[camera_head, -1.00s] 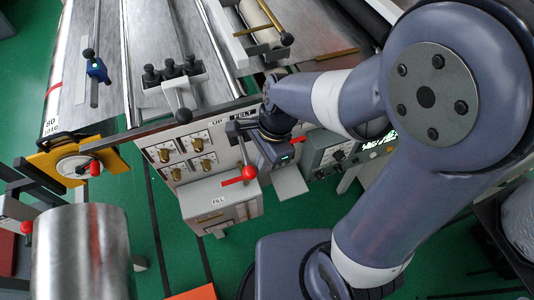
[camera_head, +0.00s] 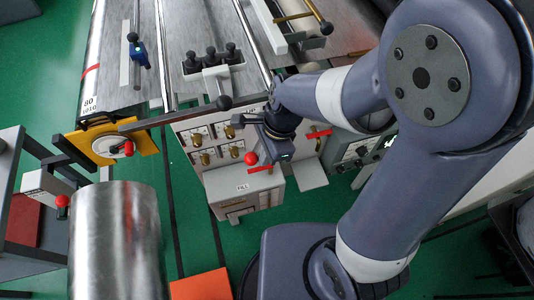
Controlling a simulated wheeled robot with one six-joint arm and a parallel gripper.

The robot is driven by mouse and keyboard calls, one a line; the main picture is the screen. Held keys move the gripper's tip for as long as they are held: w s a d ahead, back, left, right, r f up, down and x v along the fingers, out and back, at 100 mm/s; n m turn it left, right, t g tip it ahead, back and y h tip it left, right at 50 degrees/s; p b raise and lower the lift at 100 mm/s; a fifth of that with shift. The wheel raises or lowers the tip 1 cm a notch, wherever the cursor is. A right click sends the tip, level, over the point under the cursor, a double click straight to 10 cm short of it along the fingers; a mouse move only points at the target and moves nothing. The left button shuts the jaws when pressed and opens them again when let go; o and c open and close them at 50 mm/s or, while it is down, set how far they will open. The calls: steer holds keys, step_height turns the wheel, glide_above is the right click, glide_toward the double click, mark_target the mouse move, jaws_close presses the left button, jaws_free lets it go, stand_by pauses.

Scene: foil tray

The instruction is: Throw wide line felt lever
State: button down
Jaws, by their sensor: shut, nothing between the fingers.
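The felt lever has a red ball knob (camera_head: 251,158) at the front of the grey control panel (camera_head: 192,130). Its knob stands left of the middle of a red strip (camera_head: 262,169) on the panel box. My gripper (camera_head: 268,158) is shut and empty, close to the right of the knob. Its dark body hides part of the lever's rod and the panel lettering. I cannot tell whether the fingers touch the lever.
A panel box marked FILL (camera_head: 242,188) lies below the knob. Brass knobs (camera_head: 201,158) are to the left. A black-ball lever (camera_head: 224,103) and a metal bar stand above. A large steel drum (camera_head: 118,240) fills the lower left. Green floor is open between.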

steer(key=shift+a, duration=0.1)
stand_by(0.4)
steer(key=v, duration=1.1)
steer(key=shift+f, duration=0.15)
steer(key=w+x, duration=0.1)
steer(key=x, duration=0.8)
steer(key=shift+s, duration=0.5)
